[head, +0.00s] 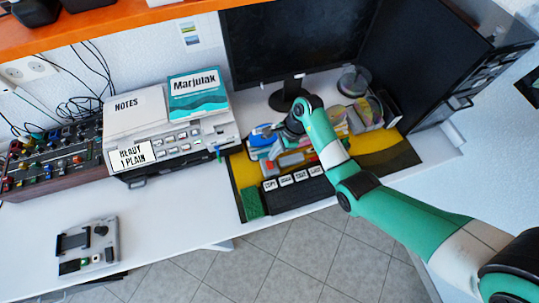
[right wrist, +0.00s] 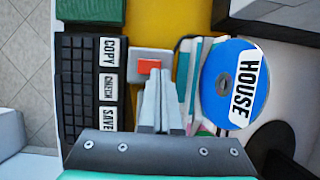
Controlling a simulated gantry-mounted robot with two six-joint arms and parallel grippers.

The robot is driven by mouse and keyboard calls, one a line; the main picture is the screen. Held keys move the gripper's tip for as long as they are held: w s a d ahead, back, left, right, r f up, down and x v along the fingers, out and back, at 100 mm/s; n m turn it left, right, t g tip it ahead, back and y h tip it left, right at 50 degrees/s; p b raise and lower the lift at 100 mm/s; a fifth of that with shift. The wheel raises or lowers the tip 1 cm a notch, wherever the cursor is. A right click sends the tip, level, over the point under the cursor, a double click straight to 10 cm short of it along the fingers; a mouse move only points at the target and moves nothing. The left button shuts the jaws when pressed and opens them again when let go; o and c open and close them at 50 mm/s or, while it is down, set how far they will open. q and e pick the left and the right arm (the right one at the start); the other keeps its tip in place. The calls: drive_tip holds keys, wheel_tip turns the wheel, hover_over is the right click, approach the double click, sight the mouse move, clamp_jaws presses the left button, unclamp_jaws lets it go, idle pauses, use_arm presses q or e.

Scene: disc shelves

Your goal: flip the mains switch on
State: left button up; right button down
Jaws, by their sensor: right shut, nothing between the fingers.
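The mains switch is a red rocker (right wrist: 149,66) on a small pale box (right wrist: 140,56), beside the black keyboard in the right wrist view. In the head view a small red patch (head: 291,160) behind the keyboard looks like the same switch. My right gripper (right wrist: 160,84) is shut and empty. Its fingertips are at the near edge of the switch box and overlap it slightly in the right wrist view. I cannot tell whether they touch it, or which way the rocker is tipped. In the head view my right arm comes from the lower right and its fingertips are hard to make out. My left gripper is not in view.
A black keyboard (head: 298,194) with white labels lies in front, a green block (head: 251,203) at its left. A blue HOUSE disc (right wrist: 222,84) lies close right of the fingers in the right wrist view. A monitor (head: 300,40) stands behind. The left desk front has free room.

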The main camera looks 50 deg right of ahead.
drive_tip(key=shift+b+x, duration=0.5)
drive_tip(key=shift+x, duration=0.35)
drive_tip(key=p+v, duration=0.2)
drive_tip(key=shift+r+p, duration=0.15)
drive_tip(key=shift+p, duration=0.15)
drive_tip(key=p+v, duration=0.5)
idle(0.6)
